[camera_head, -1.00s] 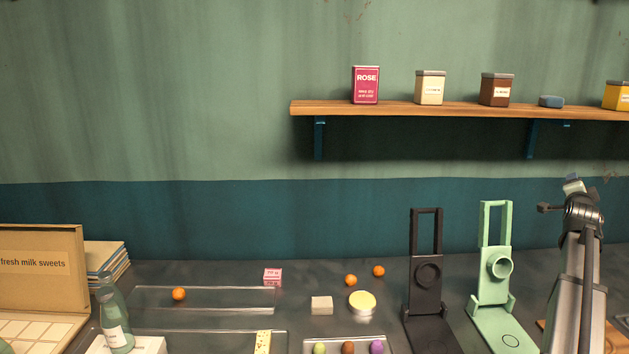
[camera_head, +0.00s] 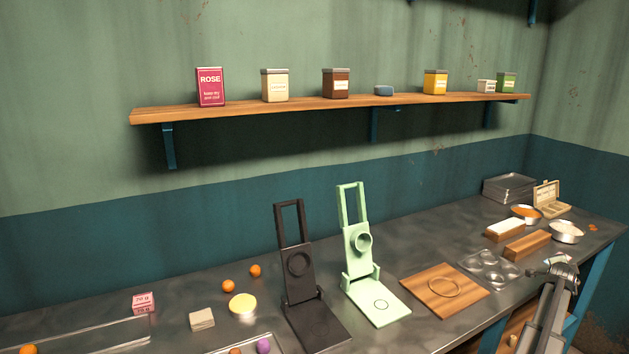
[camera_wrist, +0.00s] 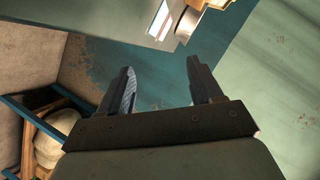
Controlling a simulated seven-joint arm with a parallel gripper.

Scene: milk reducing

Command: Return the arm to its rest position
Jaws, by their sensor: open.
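My arm (camera_head: 551,310) shows at the lower right of the head view, rising in front of the counter's right part. Its far end, near the pale moulded tray, is small there, and the fingers cannot be made out. In the wrist view my gripper (camera_wrist: 160,90) has its two dark fingers wide apart. Nothing is between them. Behind the fingers the wrist view shows teal wall, a tilted scene and part of a blue frame (camera_wrist: 35,115) at the left.
The counter (camera_head: 420,330) holds a black stand (camera_head: 297,265), a green stand (camera_head: 358,240), a wooden board (camera_head: 445,290), a clear moulded tray (camera_head: 489,268), wooden blocks (camera_head: 527,245) and bowls (camera_head: 566,233). A shelf (camera_head: 330,106) with several tins hangs above.

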